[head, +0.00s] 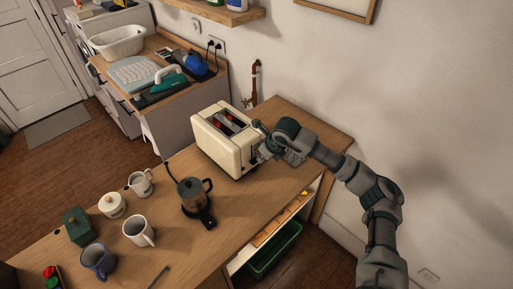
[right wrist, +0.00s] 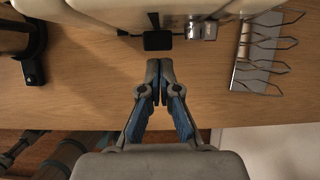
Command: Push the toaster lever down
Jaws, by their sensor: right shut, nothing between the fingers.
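The cream toaster (head: 219,148) stands on the wooden counter near the wall, its two top slots facing up. It also fills the top edge of the right wrist view (right wrist: 95,10). There its black lever (right wrist: 158,41) sticks out from the end face, beside a silver knob (right wrist: 205,31). My right gripper (right wrist: 160,65) is shut and empty, its fingertips just short of the lever in that picture; I see no clear contact. In the head view my right gripper (head: 264,150) is at the toaster's right end, partly hidden by my wrist. My left gripper is not in view.
Several mugs and jars stand farther along the counter (head: 215,243). A metal rack (right wrist: 262,60) lies right of the lever in the wrist view. The wall is close behind my right arm.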

